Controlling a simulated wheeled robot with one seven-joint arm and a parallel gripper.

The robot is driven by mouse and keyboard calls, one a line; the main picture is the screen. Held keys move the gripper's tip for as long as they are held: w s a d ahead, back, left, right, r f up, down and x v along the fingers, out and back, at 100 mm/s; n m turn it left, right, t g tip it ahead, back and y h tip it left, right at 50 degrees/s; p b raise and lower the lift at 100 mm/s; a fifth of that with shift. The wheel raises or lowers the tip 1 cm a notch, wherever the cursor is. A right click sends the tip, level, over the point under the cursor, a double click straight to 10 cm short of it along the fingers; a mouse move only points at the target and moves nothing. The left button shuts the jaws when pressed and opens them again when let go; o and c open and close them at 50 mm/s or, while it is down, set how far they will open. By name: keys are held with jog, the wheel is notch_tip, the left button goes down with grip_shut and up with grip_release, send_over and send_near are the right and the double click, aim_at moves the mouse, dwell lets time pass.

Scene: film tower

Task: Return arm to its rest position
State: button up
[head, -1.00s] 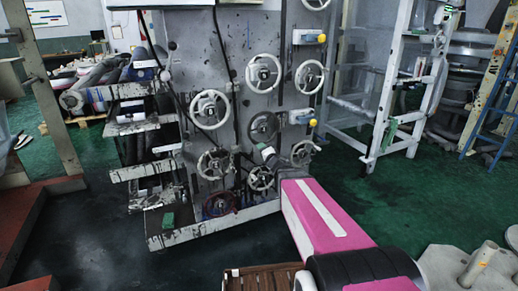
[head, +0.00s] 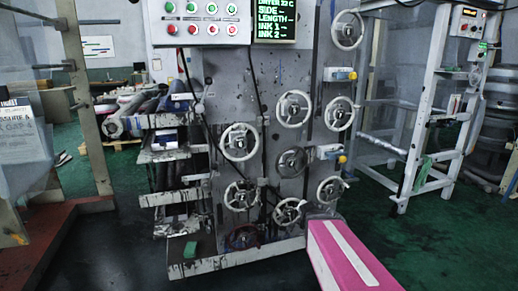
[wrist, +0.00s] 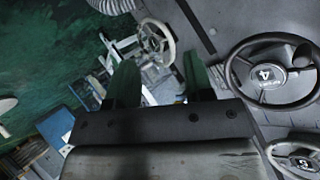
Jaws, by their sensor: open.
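My gripper (wrist: 160,78) shows in the wrist view with its two dark green fingers apart and nothing between them. A white handwheel (wrist: 157,42) lies beyond the fingertips. A dark handwheel marked 4 (wrist: 268,75) is to the right of the fingers, apart from them. Another handwheel (wrist: 298,158) is partly cut off at the lower right. In the head view, a pink link of my arm (head: 345,258) reaches up from the bottom edge towards the press. My gripper cannot be made out in the head view.
The grey press panel (head: 235,85) carries several handwheels. A button box (head: 198,22) and a lit display (head: 275,20) are at its top. Shelves (head: 175,200) project on its left. A white frame (head: 405,180) stands right. Green floor (head: 440,240) is open at the lower right.

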jog(key=s+a+f+n+g+y, duration=0.1)
jog(key=s+f+n+g, duration=0.2)
jog(key=s, duration=0.6)
jog(key=s+a+f+n+g+y, duration=0.1)
jog(key=s+f+n+g, duration=0.3)
jog(key=s+g, duration=0.4)
jog(key=shift+s+a+n, duration=0.7)
jog(key=shift+n, duration=0.2)
